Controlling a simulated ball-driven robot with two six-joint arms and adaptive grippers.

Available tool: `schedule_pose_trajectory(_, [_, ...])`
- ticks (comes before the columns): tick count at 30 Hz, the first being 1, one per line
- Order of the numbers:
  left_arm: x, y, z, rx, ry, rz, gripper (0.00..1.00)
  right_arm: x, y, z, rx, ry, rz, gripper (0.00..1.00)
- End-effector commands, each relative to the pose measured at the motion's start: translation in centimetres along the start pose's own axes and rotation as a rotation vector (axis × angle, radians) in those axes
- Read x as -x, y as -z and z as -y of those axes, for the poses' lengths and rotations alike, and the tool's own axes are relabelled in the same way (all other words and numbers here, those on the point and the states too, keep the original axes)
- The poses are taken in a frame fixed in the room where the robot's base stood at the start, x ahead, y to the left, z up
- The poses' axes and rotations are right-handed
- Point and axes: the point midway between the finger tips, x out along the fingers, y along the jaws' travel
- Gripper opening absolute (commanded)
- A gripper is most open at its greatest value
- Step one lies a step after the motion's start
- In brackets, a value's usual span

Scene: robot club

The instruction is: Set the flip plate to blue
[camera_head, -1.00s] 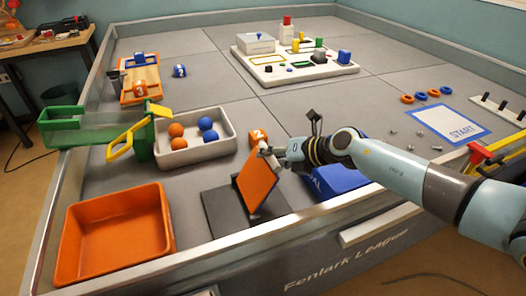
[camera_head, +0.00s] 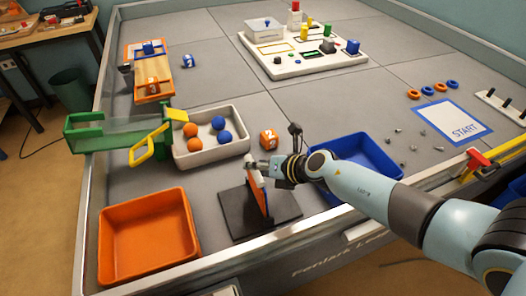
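The flip plate (camera_head: 262,198) stands near upright on its dark base (camera_head: 235,213) by the front wall of the field. It shows almost edge-on, with a narrow strip of its orange face in sight; its other face is hidden. My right gripper (camera_head: 257,170) is at the top of the plate, its tip touching or very close to the upper edge. Its fingers are too small and overlapped to tell if they are open or shut. My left gripper is out of view.
An orange tray (camera_head: 148,203) stands left of the base, a blue tray (camera_head: 385,158) right, partly behind my arm. A white tray (camera_head: 183,161) of balls and an orange cube (camera_head: 268,140) lie behind. A green chute (camera_head: 115,131) stands at the left.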

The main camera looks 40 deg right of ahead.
Motion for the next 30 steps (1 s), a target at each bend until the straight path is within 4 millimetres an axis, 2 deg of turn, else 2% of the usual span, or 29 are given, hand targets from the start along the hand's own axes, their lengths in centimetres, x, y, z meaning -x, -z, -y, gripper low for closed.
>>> schedule_pose_trajectory(1, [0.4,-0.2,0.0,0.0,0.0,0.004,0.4,-0.3,0.3,-0.8,-0.014,-0.005,-0.002,0.0])
schedule_pose_trajectory(9, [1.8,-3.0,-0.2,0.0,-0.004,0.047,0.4,-2.0,2.2,-3.3,-0.01,0.002,-0.007,0.0])
schedule_pose_trajectory(13, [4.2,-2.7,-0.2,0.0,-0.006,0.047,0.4,-2.8,2.9,-4.6,0.055,0.07,-0.007,0.0])
schedule_pose_trajectory(17, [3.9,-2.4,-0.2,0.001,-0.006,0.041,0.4,-3.8,4.2,-4.6,0.092,0.1,-0.007,0.0])
schedule_pose_trajectory(23, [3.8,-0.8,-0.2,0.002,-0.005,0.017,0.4,-3.7,4.0,-4.5,0.094,0.098,-0.006,0.26])
schedule_pose_trajectory(27, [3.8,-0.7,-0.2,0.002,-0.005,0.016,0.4,-3.7,4.0,-4.5,0.095,0.098,-0.005,0.44])
schedule_pose_trajectory(30, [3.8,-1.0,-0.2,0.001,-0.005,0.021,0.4,-3.7,4.0,-4.5,0.095,0.098,-0.005,0.44])
